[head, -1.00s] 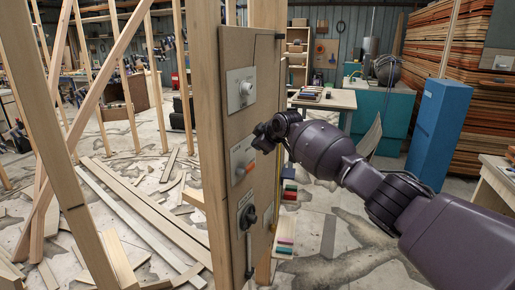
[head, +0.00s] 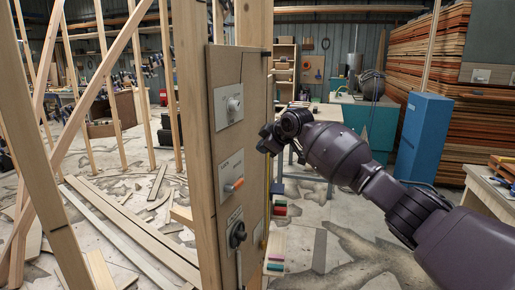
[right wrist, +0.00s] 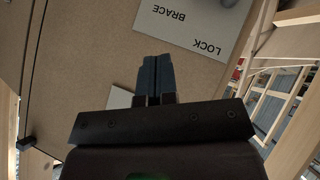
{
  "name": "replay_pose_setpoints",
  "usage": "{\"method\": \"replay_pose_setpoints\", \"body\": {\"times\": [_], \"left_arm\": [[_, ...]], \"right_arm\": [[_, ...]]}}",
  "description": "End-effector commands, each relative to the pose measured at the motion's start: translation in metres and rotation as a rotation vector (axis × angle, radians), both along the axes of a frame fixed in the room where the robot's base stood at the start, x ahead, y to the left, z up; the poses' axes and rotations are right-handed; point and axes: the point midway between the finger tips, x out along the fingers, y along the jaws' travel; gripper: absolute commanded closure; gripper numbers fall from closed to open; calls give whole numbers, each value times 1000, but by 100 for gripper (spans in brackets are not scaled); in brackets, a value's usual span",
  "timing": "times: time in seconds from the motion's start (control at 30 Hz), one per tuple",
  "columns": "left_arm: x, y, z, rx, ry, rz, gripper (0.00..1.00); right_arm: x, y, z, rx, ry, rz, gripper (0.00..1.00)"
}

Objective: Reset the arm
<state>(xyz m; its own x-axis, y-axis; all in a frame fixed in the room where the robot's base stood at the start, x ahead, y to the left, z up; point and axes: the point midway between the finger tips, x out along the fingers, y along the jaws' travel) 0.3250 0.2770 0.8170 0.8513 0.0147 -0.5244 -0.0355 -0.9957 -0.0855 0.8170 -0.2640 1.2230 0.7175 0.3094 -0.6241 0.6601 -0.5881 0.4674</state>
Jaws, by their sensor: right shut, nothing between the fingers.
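My right gripper (head: 268,140) is at the right edge of the upright wooden panel (head: 205,140) in the head view. In the right wrist view its two dark fingers (right wrist: 155,75) are closed together and empty, in front of the panel's tan face. A plate reading "LOCK BRACE" (right wrist: 190,25) appears upside down beyond the fingertips. The panel carries a plate with a round knob (head: 234,104), a plate with an orange-tipped handle (head: 234,185) and a black rotary handle (head: 238,235). My left gripper is out of view.
Wooden studs (head: 110,80) stand at the left, with loose boards (head: 130,225) on the floor. A blue cabinet (head: 423,138) and stacked timber (head: 445,60) stand at the right. A workbench (head: 495,185) is at the right edge. Some floor behind the panel is clear.

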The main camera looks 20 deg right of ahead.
Motion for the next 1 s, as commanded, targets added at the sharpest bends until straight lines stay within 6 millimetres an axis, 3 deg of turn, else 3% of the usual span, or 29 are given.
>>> {"method": "replay_pose_setpoints", "body": {"times": [0.3,0.43,0.57,0.77,1.0], "left_arm": [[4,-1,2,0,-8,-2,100],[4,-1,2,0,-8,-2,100],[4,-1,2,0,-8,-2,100],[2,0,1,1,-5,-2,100],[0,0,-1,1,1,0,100]], "right_arm": [[5,-1,6,61,-24,-59,100],[10,8,36,95,-151,-104,100],[8,31,65,142,-283,-107,100],[-10,57,49,223,-395,-103,100],[-45,73,-6,322,-452,-110,100]]}}
